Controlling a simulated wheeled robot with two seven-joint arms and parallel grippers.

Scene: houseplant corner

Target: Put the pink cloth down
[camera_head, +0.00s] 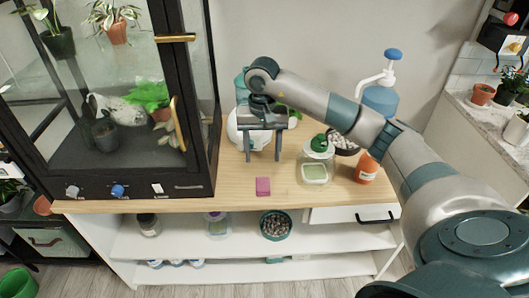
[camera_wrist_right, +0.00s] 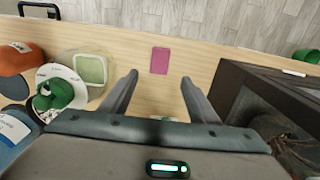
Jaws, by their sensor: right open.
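The pink cloth (camera_head: 263,187) is a small flat folded square lying on the wooden top of the cabinet (camera_head: 235,193), near its front edge. In the right wrist view the cloth (camera_wrist_right: 160,61) lies flat beyond the fingertips, with nothing touching it. My right gripper (camera_head: 263,160) is open and empty above the wooden top, behind the cloth. Its two fingers (camera_wrist_right: 158,80) stand apart in the wrist view. My left gripper is in neither view.
A black-framed glass case (camera_head: 110,187) with plants stands at left. Right of the cloth are a green-lidded jar (camera_head: 318,150), a pale green container (camera_head: 315,173) and an orange bottle (camera_head: 367,167). A blue-topped pump bottle (camera_head: 380,97) stands behind. Wood around the cloth is bare.

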